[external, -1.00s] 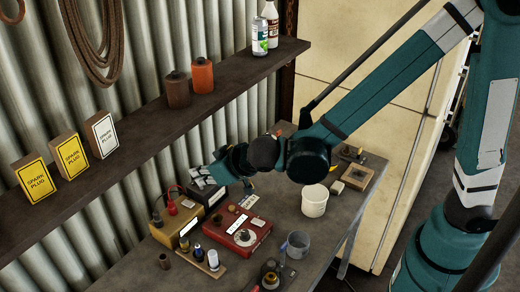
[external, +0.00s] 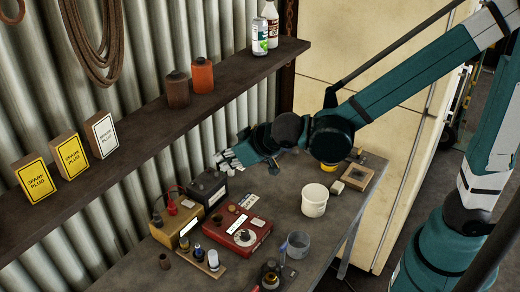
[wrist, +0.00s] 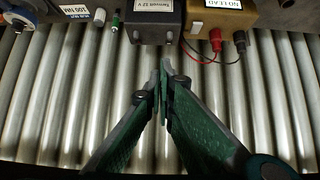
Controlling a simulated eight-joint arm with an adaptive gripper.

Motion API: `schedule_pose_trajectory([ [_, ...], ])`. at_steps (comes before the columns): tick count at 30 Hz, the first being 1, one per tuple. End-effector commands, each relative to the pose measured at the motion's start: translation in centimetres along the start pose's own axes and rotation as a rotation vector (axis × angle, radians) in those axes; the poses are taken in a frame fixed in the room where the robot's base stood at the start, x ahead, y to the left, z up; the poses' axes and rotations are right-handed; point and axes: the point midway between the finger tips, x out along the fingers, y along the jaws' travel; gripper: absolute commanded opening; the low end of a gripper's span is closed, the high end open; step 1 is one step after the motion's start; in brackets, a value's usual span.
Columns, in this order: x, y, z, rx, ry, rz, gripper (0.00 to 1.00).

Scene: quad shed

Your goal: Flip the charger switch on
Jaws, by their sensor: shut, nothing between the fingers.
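The red charger (external: 236,232) sits on the workbench in the external view, with a round dial and pale labels on its top face. A small lever (external: 237,222) may be its switch, but its position is too small to tell. My gripper (external: 224,158) is above the back of the bench near the corrugated wall, behind and above the black battery (external: 208,187), apart from the charger. In the wrist view my gripper (wrist: 162,78) is shut and empty, its fingertips below the battery (wrist: 157,22). I cannot make out the charger for certain there.
A tan box (external: 180,233), labelled "NO LEAD" in the wrist view (wrist: 222,20), stands beside the battery. A shelf (external: 150,137) with bottles and boxes runs along the wall. A white tub (external: 314,201) and a grey cup (external: 298,245) stand right of the charger.

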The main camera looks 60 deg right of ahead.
Motion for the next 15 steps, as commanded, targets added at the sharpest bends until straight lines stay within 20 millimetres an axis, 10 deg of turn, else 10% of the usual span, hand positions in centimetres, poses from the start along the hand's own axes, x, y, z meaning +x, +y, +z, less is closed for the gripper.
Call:
schedule_pose_trajectory([
  [15, -5.8, 8.5, 3.2, -0.001, -0.071, 0.015, 0.00],
])
